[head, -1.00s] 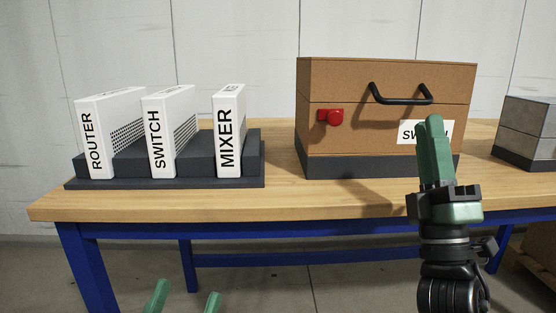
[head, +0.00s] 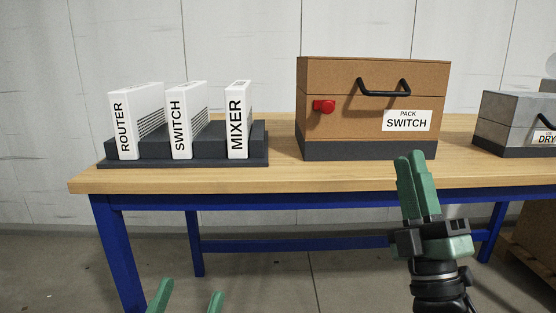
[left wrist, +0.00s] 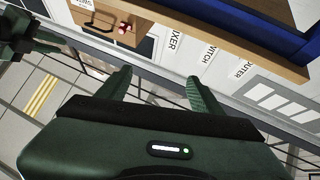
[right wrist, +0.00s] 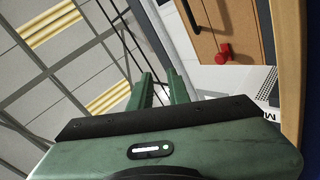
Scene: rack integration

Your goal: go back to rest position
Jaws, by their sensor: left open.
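My left gripper (head: 188,298) shows only its two fingertips at the bottom edge of the head view, in front of the table and below its top. It is open and empty, its fingers wide apart in the left wrist view (left wrist: 158,90). My right gripper (head: 412,160) points up in front of the table's front edge, below the brown case. Its fingers are close together in the right wrist view (right wrist: 160,85), with a narrow gap and nothing seen between them; I cannot tell whether it is shut. Neither gripper touches anything.
A wooden table (head: 300,178) with blue legs stands ahead. A dark rack (head: 258,148) on it holds the white ROUTER (head: 124,130), SWITCH (head: 180,130) and MIXER (head: 237,125) units. A closed brown case (head: 340,85) has a PACK SWITCH label. A grey box (head: 497,110) stands right.

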